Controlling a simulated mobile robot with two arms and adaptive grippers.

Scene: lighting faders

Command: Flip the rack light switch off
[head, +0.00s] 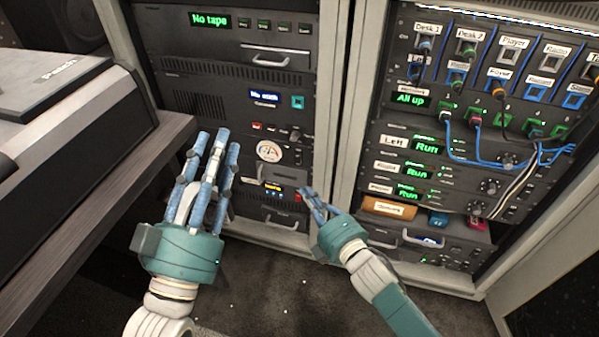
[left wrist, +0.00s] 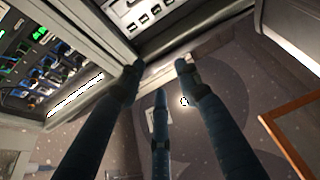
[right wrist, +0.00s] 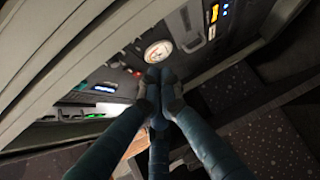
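A lit white strip (head: 500,17) runs along the top of the right rack (head: 345,130); a bright strip also shows in the left wrist view (left wrist: 75,96). I cannot tell for sure which control is the rack light switch. A small red control (head: 298,198) sits low on the left rack, near my right fingertips. My right gripper (head: 318,203) has its fingertips drawn together, with nothing visible between them; it also shows in the right wrist view (right wrist: 158,80). My left gripper (head: 210,150) is open and empty, fingers spread, in front of the left rack.
A wooden desk (head: 95,200) with a dark console stands at the left. Blue and white cables (head: 475,155) hang across the right rack. Drawer handles (head: 422,238) stick out below them. Open carpet (head: 270,290) lies in front of the racks.

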